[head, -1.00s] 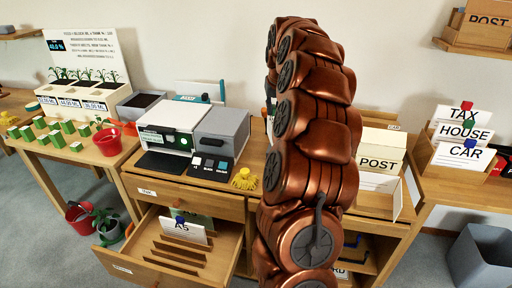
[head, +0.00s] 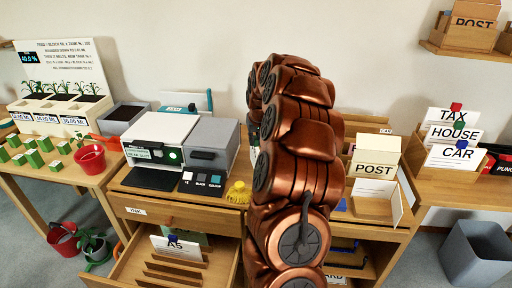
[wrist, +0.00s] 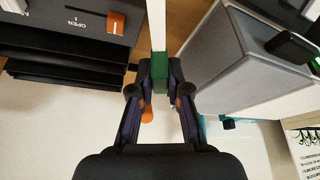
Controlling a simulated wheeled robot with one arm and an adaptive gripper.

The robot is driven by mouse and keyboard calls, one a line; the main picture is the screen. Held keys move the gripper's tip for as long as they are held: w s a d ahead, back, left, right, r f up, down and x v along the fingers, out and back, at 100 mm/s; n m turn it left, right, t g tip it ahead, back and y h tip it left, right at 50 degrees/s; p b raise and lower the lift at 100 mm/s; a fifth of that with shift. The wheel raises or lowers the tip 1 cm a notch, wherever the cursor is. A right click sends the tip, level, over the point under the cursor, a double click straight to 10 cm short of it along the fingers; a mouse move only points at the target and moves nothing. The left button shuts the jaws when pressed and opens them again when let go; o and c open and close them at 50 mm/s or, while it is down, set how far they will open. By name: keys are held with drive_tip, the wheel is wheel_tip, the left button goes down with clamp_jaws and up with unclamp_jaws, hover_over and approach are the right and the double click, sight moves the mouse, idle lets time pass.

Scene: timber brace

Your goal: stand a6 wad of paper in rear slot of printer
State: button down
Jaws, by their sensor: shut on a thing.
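My gripper (wrist: 160,88) is shut on a green block (wrist: 160,70) in the wrist view. A thin white strip (wrist: 157,24), which looks like the edge of a paper wad, runs on from the block. I cannot read its size. In the head view my arm hides the gripper and most of what it holds. The white printer (head: 160,136) stands on the desk at centre left, beside a grey unit (head: 212,140). The grey unit also seems to show in the wrist view (wrist: 235,75), to the right of the held strip and apart from it. I cannot make out the rear slot.
An open drawer (head: 128,262) below the printer holds dividers and an A5 card (head: 176,248). A dark device marked OPEN (wrist: 60,40) lies left of the gripper in the wrist view. A POST box (head: 375,168) stands right of my arm. A yellow object (head: 238,192) sits near the desk front.

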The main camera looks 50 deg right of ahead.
drive_tip(key=shift+d+f, duration=0.1)
drive_tip(key=shift+f, duration=1.9)
drive_tip(key=c, duration=1.1)
unclamp_jaws()
drive_tip(key=shift+r, duration=0.1)
drive_tip(key=shift+c, duration=0.2)
drive_tip(key=shift+r, duration=0.1)
drive_tip(key=b+v, duration=0.1)
drive_tip(key=v, duration=1.1)
drive_tip(key=shift+s, duration=0.15)
drive_tip(key=s+a+f+n+g+y, duration=0.15)
drive_tip(key=s+a, duration=0.25)
drive_tip(key=a, duration=1)
drive_tip(key=s+a+n+g+y, duration=0.1)
drive_tip(key=s+a+n, duration=0.3)
drive_tip(key=a, duration=0.9)
drive_tip(key=s+a+f+g, duration=0.1)
drive_tip(key=s+a, duration=0.3)
drive_tip(key=s, duration=0.3)
drive_tip(key=s+a+f+g, duration=0.1)
drive_tip(key=s+a+f, duration=0.1)
drive_tip(key=s+a, duration=0.2)
drive_tip(key=s+a+f+n+g, duration=0.1)
drive_tip(key=s+a, duration=0.3)
drive_tip(key=s, duration=0.7)
drive_tip(key=shift+f, duration=0.6)
